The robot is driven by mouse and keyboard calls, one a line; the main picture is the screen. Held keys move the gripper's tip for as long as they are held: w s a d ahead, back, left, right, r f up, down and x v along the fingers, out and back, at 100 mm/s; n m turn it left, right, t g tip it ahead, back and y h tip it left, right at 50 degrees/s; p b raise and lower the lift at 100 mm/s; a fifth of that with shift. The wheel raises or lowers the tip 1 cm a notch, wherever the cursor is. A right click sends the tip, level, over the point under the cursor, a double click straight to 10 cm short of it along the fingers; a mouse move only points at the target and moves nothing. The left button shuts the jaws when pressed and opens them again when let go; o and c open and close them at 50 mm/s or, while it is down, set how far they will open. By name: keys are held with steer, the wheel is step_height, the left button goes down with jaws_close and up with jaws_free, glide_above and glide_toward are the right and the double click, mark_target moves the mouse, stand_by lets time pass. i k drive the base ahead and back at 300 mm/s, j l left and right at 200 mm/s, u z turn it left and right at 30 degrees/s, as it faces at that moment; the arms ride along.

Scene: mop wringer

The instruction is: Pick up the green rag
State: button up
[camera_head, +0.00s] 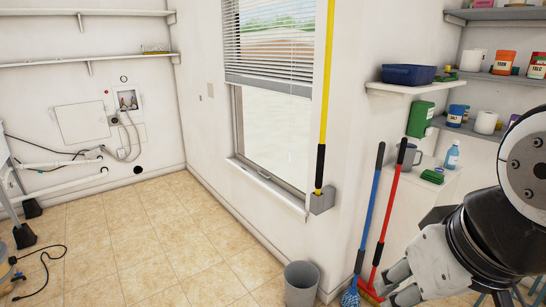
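A small green item (433,176), perhaps the green rag, lies on the white counter (408,187) at the right, beside a blue bottle. Another small green item (444,76) is on the wall shelf by a blue bin. Either could be the rag; they are too small to tell. My gripper (394,286) is at the lower right, pointing left, below and in front of the counter. It is apart from both green items. I see nothing held in it, but its finger opening is not clear.
Blue (370,210) and red (392,220) handled tools lean by the wall corner near my gripper. A grey bin (301,284) stands on the floor. A yellow pole (326,95) is upright in a wall holder. A grey mug (409,155) stands on the counter. Floor at left-centre is clear.

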mark_target(430, 176)
steer(key=i+l+z, duration=0.15)
steer(key=i+z, duration=0.75)
steer(key=i+l, duration=0.35)
steer(key=i, duration=0.2)
steer(key=i+l+u, duration=0.1)
steer(key=i+l, duration=0.2)
steer(key=i, duration=0.25)
